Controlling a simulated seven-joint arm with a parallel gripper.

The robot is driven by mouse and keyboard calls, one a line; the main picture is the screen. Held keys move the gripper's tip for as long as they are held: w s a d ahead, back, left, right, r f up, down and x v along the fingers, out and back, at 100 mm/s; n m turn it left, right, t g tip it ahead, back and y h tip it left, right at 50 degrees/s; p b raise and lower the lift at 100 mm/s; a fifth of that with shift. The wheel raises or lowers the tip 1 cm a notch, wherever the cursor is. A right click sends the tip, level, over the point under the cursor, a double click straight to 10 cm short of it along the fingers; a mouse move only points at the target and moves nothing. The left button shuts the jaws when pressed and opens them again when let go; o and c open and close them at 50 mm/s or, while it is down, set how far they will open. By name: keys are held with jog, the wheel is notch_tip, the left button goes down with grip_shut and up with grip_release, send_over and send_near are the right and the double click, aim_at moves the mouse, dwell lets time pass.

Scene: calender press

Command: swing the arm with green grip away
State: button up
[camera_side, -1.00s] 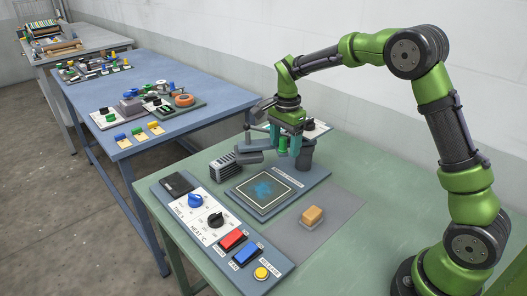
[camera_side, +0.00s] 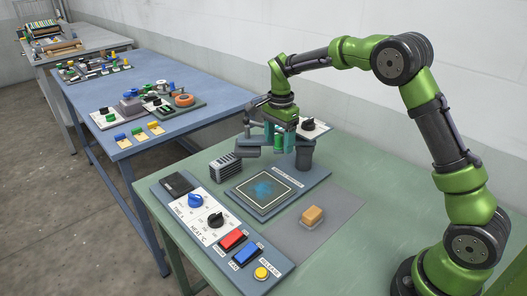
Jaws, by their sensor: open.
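The press arm with the green grip (camera_side: 278,141) reaches left from a dark post (camera_side: 304,154) at the back of the press base. Its dark head (camera_side: 246,148) hangs behind the square plate, towards the ribbed block. My gripper (camera_side: 279,142) points down at the green grip, with its teal fingers on either side of it. The fingers are apart; whether they touch the grip I cannot tell. The square plate with a blue patch (camera_side: 264,189) lies uncovered on the press base (camera_side: 316,174).
A control panel (camera_side: 211,221) with blue and black knobs, red and blue rockers and a yellow button lies in front. A tan block (camera_side: 312,215) sits on a grey mat (camera_side: 343,212). A ribbed grey block (camera_side: 225,168) stands left of the plate. A white panel with a black knob (camera_side: 309,124) is behind.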

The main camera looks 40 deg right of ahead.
jog(key=shift+w+d, duration=0.15)
jog(key=shift+w, duration=0.45)
jog(key=shift+w+d, duration=0.25)
jog(key=shift+w, duration=0.4)
jog(key=shift+w+d, duration=0.3)
jog(key=shift+w, duration=0.15)
jog(key=shift+s, duration=0.3)
notch_tip(320, 180, up, 8)
jog(key=shift+f, duration=0.25)
dwell(0.5)
